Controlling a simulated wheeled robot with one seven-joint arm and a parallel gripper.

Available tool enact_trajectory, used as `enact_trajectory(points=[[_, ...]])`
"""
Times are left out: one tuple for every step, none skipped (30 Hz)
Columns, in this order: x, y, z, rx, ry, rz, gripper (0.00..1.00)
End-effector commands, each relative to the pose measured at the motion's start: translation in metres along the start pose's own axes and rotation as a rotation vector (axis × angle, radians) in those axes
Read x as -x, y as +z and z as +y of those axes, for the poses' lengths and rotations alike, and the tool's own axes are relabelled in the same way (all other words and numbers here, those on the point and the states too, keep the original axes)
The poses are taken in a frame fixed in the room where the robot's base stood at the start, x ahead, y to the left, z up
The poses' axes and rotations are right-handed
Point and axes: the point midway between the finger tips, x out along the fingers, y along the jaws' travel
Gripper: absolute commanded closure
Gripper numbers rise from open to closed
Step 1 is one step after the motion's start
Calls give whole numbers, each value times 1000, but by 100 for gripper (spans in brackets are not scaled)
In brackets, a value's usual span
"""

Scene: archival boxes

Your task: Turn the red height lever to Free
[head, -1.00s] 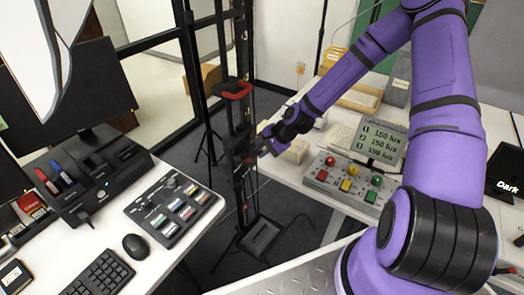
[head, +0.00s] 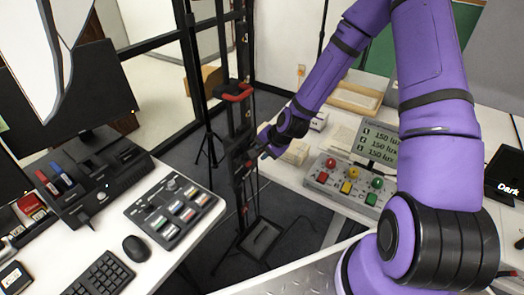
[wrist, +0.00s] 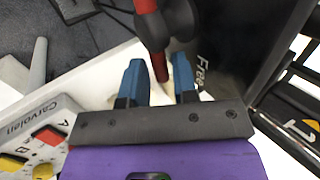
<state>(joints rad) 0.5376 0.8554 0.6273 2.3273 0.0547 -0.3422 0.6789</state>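The red height lever (wrist: 153,38) shows in the wrist view, coming down from the top edge beside a dark round hub (wrist: 182,20). Its lower end lies between the two blue fingertips of my gripper (wrist: 159,78). The fingers are apart, with a gap visible on the right side of the lever; contact on the left is hard to tell. The word "Free" (wrist: 201,70) is on the dark plate to the right of the lever. In the head view my gripper (head: 258,154) is at the black column (head: 237,130), where the lever is too small to make out clearly.
A red U-shaped piece (head: 237,93) is higher on the column. A button box (head: 345,187) and a lux display (head: 379,143) stand on the right table. A control panel (head: 171,210) and mouse (head: 136,248) are on the left desk. Dark floor lies between.

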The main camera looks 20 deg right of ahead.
Motion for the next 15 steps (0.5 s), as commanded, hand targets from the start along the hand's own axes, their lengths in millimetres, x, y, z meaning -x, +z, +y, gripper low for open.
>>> enact_trajectory(points=[[0, 0, 0, 0, 0, 0, 74], [0, 0, 0, 0, 0, 0, 74], [0, 0, 0, 0, 0, 0, 74], [0, 0, 0, 0, 0, 0, 74], [0, 0, 0, 0, 0, 0, 74], [0, 0, 0, 0, 0, 0, 74], [0, 0, 0, 0, -1, 0, 74], [1, 0, 0, -1, -1, 0, 74], [3, 0, 0, -1, -1, 0, 74], [5, -1, 0, -1, -1, 1, 74], [7, -1, 0, -1, -1, 1, 74], [12, -1, 0, -1, -1, 1, 74], [16, -1, 0, -1, -1, 2, 74], [20, -1, 0, -1, -2, 2, 74], [26, -1, -1, -1, -2, 3, 74]])
